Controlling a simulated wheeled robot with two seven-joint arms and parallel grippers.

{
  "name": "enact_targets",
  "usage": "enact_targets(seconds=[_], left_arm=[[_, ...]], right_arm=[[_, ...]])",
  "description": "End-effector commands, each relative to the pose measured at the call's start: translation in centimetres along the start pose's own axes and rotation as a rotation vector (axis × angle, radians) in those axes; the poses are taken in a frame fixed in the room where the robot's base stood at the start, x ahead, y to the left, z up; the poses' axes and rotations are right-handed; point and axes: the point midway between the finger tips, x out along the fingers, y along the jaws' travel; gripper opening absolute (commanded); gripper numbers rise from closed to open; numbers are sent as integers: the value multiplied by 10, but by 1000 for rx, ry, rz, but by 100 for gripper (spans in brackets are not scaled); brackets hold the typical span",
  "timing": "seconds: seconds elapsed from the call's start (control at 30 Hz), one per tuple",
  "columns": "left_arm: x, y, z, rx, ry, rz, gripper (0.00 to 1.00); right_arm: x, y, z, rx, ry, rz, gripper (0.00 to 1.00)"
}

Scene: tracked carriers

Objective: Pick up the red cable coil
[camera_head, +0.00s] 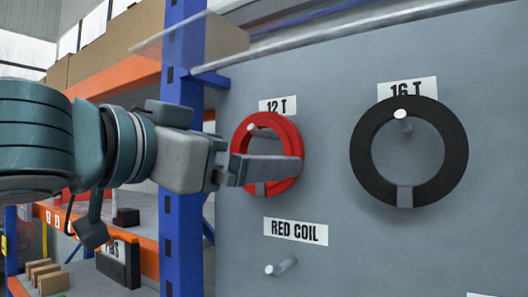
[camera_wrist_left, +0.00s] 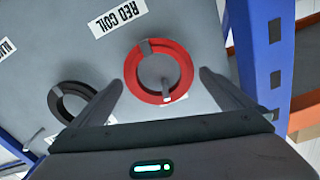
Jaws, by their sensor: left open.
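The red cable coil (camera_head: 291,132) hangs on a peg of the grey board, under a "12 T" label and above a "RED COIL" label (camera_head: 296,232). My left gripper (camera_head: 292,171) reaches in from the left, and one finger crosses the coil's lower part in the head view. In the left wrist view, the red coil (camera_wrist_left: 184,70) shows between the two spread fingertips of the left gripper (camera_wrist_left: 161,79). The fingers are open and hold nothing. I cannot tell how far they are from the coil. My right gripper is not in view.
A black coil (camera_head: 365,150) hangs on a peg to the right, under a "16 T" label. An empty peg (camera_head: 281,267) sticks out below the "RED COIL" label. A blue upright (camera_head: 184,120) with orange shelves stands left of the board. A clear panel and rail run above.

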Motion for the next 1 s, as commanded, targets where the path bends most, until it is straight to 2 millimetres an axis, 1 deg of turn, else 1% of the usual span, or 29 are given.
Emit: enact_targets(seconds=[0.13,0.3,0.4,0.5,0.77,1.0], left_arm=[[11,0,-1,1,-2,1,100],[29,2,3,0,-3,2,100],[41,1,3,-1,-2,1,100],[47,1,5,-1,-1,0,100],[49,2,6,-1,0,0,100],[49,2,6,-1,0,0,100]], right_arm=[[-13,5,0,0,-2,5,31],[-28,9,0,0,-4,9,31],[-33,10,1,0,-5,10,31],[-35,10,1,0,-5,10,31],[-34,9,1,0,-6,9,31],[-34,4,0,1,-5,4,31]])
